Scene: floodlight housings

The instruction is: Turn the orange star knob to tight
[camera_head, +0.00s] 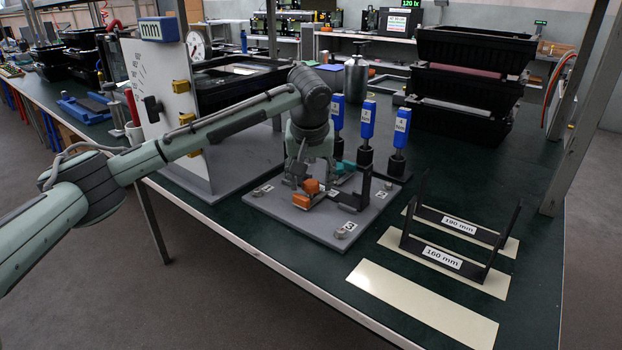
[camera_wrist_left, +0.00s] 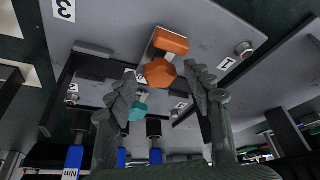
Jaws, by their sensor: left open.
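The orange star knob (camera_wrist_left: 160,73) shows in the left wrist view as a faceted orange head beside an orange block (camera_wrist_left: 171,42). In the head view the knob (camera_head: 312,187) is small, low on the grey fixture plate (camera_head: 277,212). My left gripper (camera_head: 305,178) points down just over it. In the left wrist view the open fingers (camera_wrist_left: 163,80) stand on either side of the knob, with gaps visible; contact cannot be told. A teal part (camera_wrist_left: 137,111) sits behind the left finger. My right gripper is not in view.
Several blue-handled tools (camera_head: 367,122) stand behind the fixture. A black upright bracket (camera_head: 365,187) is close to the gripper's right. A white gauge panel (camera_head: 160,90) stands left. Black brackets marked 160 mm (camera_head: 443,257) and 180 mm (camera_head: 459,224) lie right, near a bare cream strip (camera_head: 422,304).

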